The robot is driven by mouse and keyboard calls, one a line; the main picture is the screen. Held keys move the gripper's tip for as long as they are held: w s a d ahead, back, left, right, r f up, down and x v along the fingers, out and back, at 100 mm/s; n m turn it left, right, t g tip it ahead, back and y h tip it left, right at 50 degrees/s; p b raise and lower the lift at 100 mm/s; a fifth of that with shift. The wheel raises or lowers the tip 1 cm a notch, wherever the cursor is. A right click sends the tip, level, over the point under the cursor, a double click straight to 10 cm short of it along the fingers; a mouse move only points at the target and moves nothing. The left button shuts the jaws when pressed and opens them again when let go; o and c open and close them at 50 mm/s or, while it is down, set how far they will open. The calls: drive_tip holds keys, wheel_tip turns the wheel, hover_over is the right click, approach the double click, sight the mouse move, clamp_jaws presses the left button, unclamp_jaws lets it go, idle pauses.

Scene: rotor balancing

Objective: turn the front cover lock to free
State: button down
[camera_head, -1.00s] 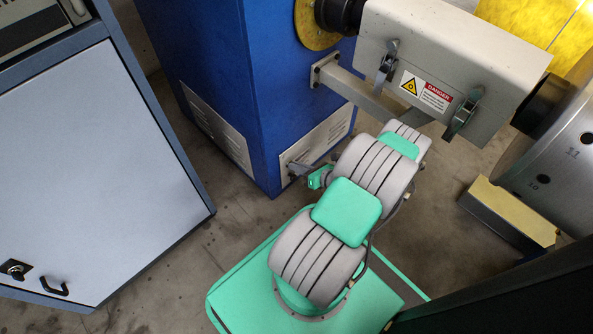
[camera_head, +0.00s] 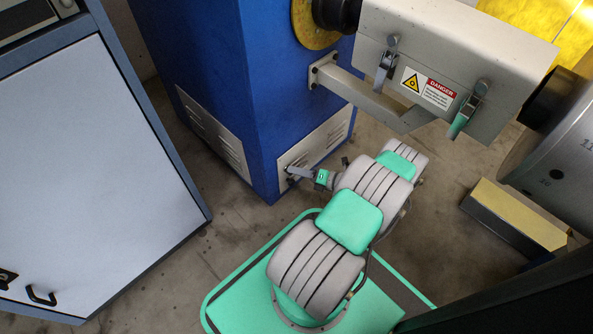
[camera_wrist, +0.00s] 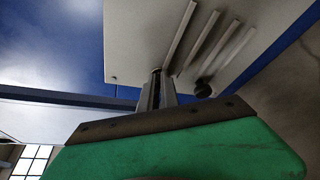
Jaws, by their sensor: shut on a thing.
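The front cover (camera_head: 316,151) is a pale vented panel on the front of the blue cabinet. My gripper (camera_head: 291,170) is at its lower left part, with the fingers shut and pointing at the panel. They hide the small lock between them, so I cannot see how it is turned. In the wrist view the gripper's fingers (camera_wrist: 157,78) reach the pale panel (camera_wrist: 140,35) near its lower edge. A small dark round part (camera_wrist: 203,88) shows just right of the fingers.
A grey guard box (camera_head: 448,65) with a danger label and two latches juts out above my arm. A support arm (camera_head: 375,100) sticks out from the blue cabinet (camera_head: 225,90). A grey-white cabinet (camera_head: 85,160) stands at left. A yellow-topped block (camera_head: 515,215) lies at right.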

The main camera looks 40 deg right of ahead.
idle(0.4)
drive_tip(key=c, duration=1.6)
unclamp_jaws()
drive_tip(key=shift+s+d, duration=0.1)
drive_tip(key=p+v, duration=0.1)
drive_tip(key=v, duration=0.6)
drive_tip(key=shift+s, duration=0.3)
drive_tip(key=shift+d, duration=0.15)
